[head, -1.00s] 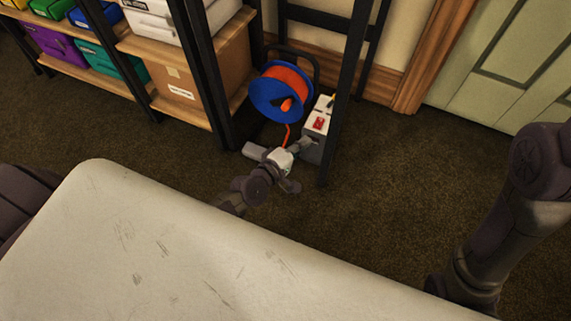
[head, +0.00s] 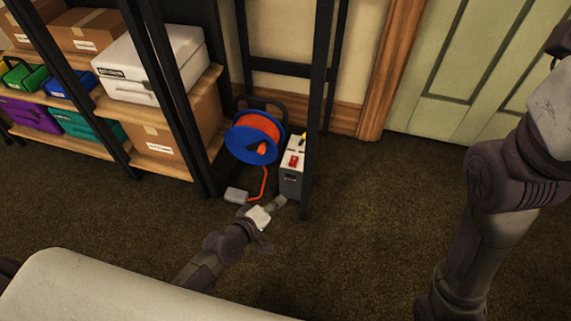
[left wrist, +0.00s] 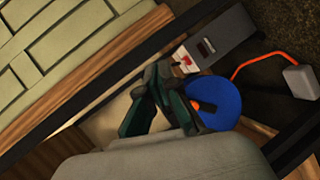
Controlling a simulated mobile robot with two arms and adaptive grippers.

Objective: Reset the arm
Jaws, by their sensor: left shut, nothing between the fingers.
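My left gripper (head: 277,203) is shut and empty, low in front of the grey power box. In the left wrist view its dark fingers (left wrist: 150,102) are together, overlapping the blue reel and partly covering the box's near end. The grey box (head: 291,182) has a white top with a red switch (head: 293,160) and stands on the carpet by a black rack post. It also shows in the left wrist view (left wrist: 222,42). My right arm comes in at the right of the head view; its gripper is out of the picture.
A blue cable reel (head: 240,146) with orange cord stands behind, its cord running to a small grey block (head: 236,195). A shelf holds a white case (head: 150,66) and cartons. A green door (head: 440,70) is at the back right. Carpet right of the rack is clear.

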